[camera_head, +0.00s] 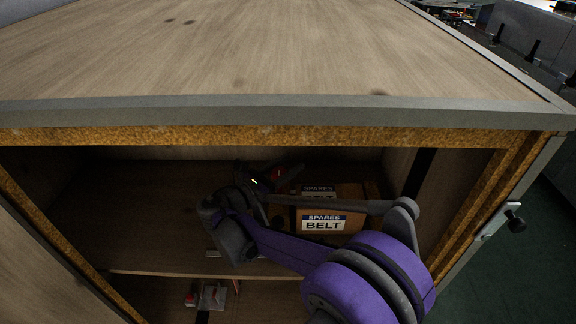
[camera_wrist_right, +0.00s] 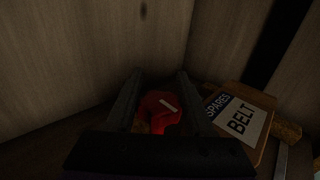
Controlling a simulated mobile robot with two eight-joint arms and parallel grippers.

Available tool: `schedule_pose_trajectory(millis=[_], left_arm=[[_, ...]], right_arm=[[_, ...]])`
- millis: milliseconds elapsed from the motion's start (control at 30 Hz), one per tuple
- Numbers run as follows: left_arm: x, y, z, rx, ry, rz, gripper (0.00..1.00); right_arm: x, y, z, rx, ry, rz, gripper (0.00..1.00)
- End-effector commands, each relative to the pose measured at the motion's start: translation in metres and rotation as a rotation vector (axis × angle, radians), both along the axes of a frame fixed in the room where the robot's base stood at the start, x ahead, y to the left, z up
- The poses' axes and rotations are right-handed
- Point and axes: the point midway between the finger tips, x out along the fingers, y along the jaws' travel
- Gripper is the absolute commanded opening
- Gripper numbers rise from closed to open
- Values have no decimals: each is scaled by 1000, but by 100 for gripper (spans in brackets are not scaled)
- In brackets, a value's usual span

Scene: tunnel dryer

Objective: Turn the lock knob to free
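A red knob-like part (camera_wrist_right: 160,108) with a white mark lies at the back of the cabinet in the wrist view. My right gripper (camera_head: 268,180) reaches into the upper compartment. Its two fingers (camera_wrist_right: 158,90) stand apart in the wrist view, with the red part between or just beyond them. I cannot tell whether they touch it. My left gripper is not in view.
Cardboard boxes labelled SPARES BELT (camera_head: 323,224) stand right of the gripper on the shelf (camera_head: 140,235). The cabinet's top front edge (camera_head: 250,112) runs above my arm. A latch with a black knob (camera_head: 515,221) sits outside right. A red and white item (camera_head: 207,296) lies below.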

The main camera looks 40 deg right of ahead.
Motion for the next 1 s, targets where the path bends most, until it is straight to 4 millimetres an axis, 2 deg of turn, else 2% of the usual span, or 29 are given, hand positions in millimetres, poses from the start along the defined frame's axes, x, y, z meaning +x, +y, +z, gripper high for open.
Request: schedule_pose_trajectory(millis=[33, 133, 400, 533, 1000], left_arm=[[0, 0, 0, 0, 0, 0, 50], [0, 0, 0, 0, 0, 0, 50], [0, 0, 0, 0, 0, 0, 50], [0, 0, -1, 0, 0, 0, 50], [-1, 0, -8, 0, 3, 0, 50]], right_arm=[[0, 0, 0, 0, 0, 0, 63], [0, 0, 0, 0, 0, 0, 80], [0, 1, 0, 0, 0, 0, 80], [0, 9, 0, 1, 0, 2, 80], [-9, 94, -1, 1, 0, 3, 80]])
